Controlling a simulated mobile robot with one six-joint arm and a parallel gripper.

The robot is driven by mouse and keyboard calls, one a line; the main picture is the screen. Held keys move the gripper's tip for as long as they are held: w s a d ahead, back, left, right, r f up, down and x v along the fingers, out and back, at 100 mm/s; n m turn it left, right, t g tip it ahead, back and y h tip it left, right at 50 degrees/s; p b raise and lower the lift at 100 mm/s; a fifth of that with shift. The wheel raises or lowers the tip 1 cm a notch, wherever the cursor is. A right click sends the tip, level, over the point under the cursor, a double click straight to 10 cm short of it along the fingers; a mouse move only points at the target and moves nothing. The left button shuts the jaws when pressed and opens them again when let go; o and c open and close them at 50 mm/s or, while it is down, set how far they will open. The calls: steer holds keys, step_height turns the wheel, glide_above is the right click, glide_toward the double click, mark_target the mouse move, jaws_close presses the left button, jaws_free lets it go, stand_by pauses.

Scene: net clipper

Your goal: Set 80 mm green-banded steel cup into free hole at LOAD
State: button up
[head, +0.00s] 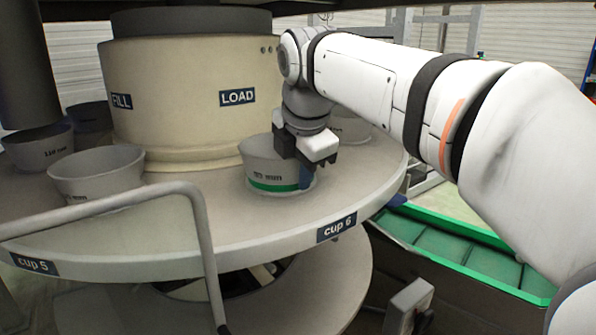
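The steel cup with the green band (265,186) is on the round carousel table (205,226), below the LOAD sign (237,97). It looks upright. Its "80 mm" lettering is partly legible, and the green band shows just above the table top. Whether its base sits down in a hole is hidden. My gripper (306,163) comes down from above at the cup's right rim, its dark fingers overlapping the rim and covering part of the right side. Whether the fingers are closed on the wall cannot be made out.
Other cups stand on the carousel at left, one large cup (97,174) and a 110 mm-like one (38,147); another (350,127) is behind my gripper. A grey rail (195,215) crosses the front left. A green-lined bin (460,252) is at lower right. The central drum (185,85) stands behind the cup.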

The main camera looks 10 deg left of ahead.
steer(key=o, duration=0.4)
steer(key=p+v, duration=0.1)
steer(key=v, duration=1.1)
steer(key=shift+r+p, duration=0.2)
steer(key=shift+p, duration=0.2)
steer(key=s+d+f+m+g+h, duration=0.1)
steer(key=s+d+f+m, duration=0.1)
steer(key=d+f+m, duration=0.9)
steer(key=s+d+f+m+h, duration=0.1)
steer(key=s+d+f+m, duration=0.2)
steer(key=d+f+m, duration=0.85)
steer(key=s+d+f+m, duration=0.1)
steer(key=s+f, duration=0.1)
steer(key=f, duration=0.1)
steer(key=s+d+f+m, duration=0.1)
steer(key=s+f+m, duration=0.1)
steer(key=f, duration=0.2)
steer(key=s+d+f+m, duration=0.1)
steer(key=s+f+m, duration=0.1)
steer(key=f, duration=0.2)
steer(key=shift+s+d+f, duration=0.1)
steer(key=shift+s+d, duration=0.1)
steer(key=shift+s, duration=0.2)
